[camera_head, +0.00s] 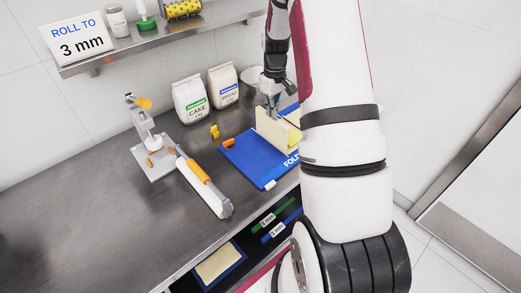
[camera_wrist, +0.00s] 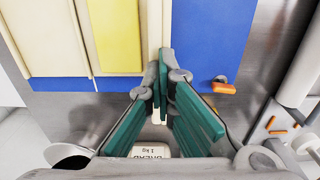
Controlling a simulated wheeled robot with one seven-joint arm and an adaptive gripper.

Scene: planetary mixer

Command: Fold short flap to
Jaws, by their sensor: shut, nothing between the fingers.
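A blue fold board (camera_head: 247,164) lies on the steel counter, partly hidden by my arm. A cream flap (camera_head: 270,128) stands up from it, with a yellow piece (camera_head: 294,138) beside it. In the wrist view, the flap shows nearly edge-on as a cream strip (camera_wrist: 153,28), next to a cream sheet (camera_wrist: 40,38) bearing a yellow panel (camera_wrist: 117,35). My gripper (camera_head: 270,108) is at the flap's upper left end. In the wrist view my gripper's green fingers (camera_wrist: 161,82) are shut and empty close to the flap's end; contact cannot be told.
Cake (camera_head: 190,99) and bread (camera_head: 223,85) flour bags stand behind the board. An orange clip (camera_head: 228,143) sits at the board's left edge. The counter's left part is clear.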

